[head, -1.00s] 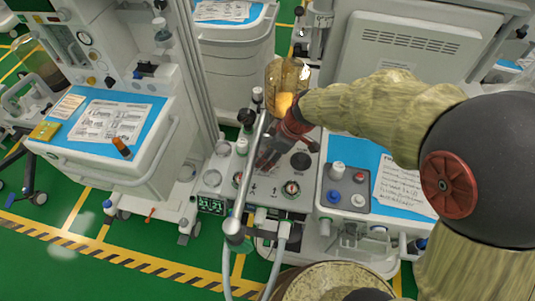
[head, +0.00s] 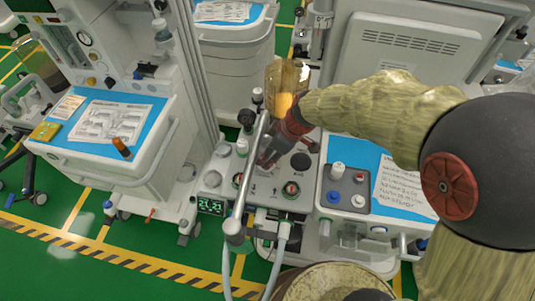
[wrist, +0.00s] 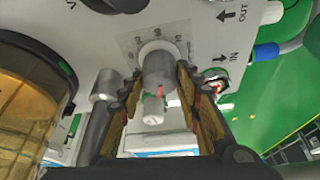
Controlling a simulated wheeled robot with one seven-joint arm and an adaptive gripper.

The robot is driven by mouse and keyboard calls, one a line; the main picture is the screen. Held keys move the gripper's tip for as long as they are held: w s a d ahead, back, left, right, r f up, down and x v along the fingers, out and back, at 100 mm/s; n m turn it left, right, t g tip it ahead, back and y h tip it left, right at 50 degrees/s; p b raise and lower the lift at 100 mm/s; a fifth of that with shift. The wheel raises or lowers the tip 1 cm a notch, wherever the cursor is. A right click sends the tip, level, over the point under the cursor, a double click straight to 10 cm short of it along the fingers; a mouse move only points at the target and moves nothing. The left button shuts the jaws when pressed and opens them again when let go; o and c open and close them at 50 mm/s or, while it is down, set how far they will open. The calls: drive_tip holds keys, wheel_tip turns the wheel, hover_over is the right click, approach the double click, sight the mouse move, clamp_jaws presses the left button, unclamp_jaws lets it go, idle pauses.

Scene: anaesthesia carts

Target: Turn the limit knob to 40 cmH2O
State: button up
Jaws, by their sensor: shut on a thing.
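The limit knob (wrist: 157,72) is a grey cylinder with a smaller pale end piece, standing out from the white panel of the anaesthesia machine. A printed scale (wrist: 165,42) with small numbers curves around its base. I cannot read which number the knob points at. My gripper (wrist: 157,88) has one finger on each side of the knob and is shut on it. In the head view my gripper (head: 268,152) is over the middle of the machine's panel, and it and the silver tube hide the knob.
A silver tube (head: 247,180) rises just left of my gripper. An amber canister (head: 285,78) stands behind it; it is close at the left in the wrist view (wrist: 30,85). Hoses hang below.

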drive_tip(key=m+t+p, duration=0.1)
drive_tip(key=m, duration=0.2)
drive_tip(key=shift+s+r+m+h+p, duration=0.1)
drive_tip(key=shift+r+m+h+p, duration=0.05)
drive_tip(key=shift+m+h+p, duration=0.2)
drive_tip(key=shift+m+t+h+p, duration=0.3)
drive_tip(key=shift+m+p, duration=0.25)
drive_tip(key=shift+p, duration=0.15)
drive_tip(key=shift+m+p, duration=0.5)
drive_tip(key=shift+p, duration=0.2)
drive_tip(key=o, duration=1.2)
drive_tip(key=shift+c, duration=0.2)
drive_tip(key=shift+f+b, duration=0.25)
drive_tip(key=shift+b, duration=0.25)
